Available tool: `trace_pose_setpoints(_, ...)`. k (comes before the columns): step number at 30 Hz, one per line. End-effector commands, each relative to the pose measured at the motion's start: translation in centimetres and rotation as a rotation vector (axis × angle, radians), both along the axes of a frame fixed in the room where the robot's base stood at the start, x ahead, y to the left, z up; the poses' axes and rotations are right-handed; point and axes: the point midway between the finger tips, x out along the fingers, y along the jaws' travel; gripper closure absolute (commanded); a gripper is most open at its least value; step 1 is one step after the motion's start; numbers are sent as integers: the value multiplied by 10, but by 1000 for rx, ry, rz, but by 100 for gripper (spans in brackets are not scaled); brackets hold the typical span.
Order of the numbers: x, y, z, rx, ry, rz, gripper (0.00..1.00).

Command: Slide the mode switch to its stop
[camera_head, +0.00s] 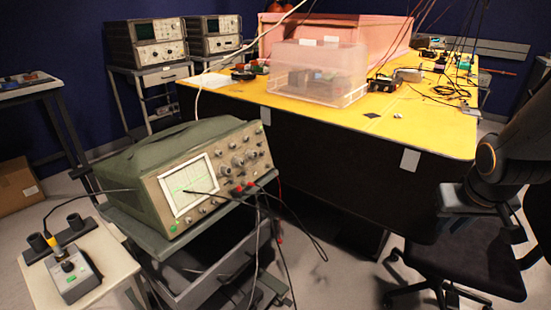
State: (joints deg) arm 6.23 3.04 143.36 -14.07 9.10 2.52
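I cannot make out a part that is surely the mode switch; it is too small to tell. A green oscilloscope (180,170) sits tilted on a cart, its front panel with a lit screen, several knobs and small controls facing right. A small grey control box (76,278) with a dark knob and a green mark lies on the white stand at lower left. My dark arm comes in at the right edge. My gripper (462,200) is at its end, dark and far right of the oscilloscope; its fingers are not clear. It appears to touch neither device.
A yellow-topped table (420,130) fills the middle, with a clear plastic box (318,70) and loose cables. A dark chair (460,265) stands below my gripper. Cables hang from the oscilloscope. Two more instruments (146,42) stand on carts at back left.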

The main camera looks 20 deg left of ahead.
Motion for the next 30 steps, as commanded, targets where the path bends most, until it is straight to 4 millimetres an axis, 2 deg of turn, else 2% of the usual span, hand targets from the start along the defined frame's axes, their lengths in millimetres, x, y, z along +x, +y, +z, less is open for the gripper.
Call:
trace_pose_setpoints(1,29,15,-6,-5,-79,76,86)
trace_pose_setpoints(3,65,42,-6,7,-198,182,86)
trace_pose_setpoints(5,92,70,-4,30,-296,277,86)
trace_pose_setpoints(6,107,92,-3,54,-362,342,86)
trace_pose_setpoints(8,124,127,1,99,-455,441,86)
trace_pose_setpoints(10,136,171,6,170,-557,558,86)
trace_pose_setpoints(12,138,216,12,262,-650,670,86)
trace_pose_setpoints(15,128,274,22,410,-759,812,86)
trace_pose_setpoints(18,108,317,33,556,-837,923,86)
trace_pose_setpoints(21,89,343,42,675,-885,996,86)
trace_pose_setpoints(24,76,357,48,753,-912,1037,86)
trace_pose_setpoints(30,72,374,53,798,-927,1061,86)
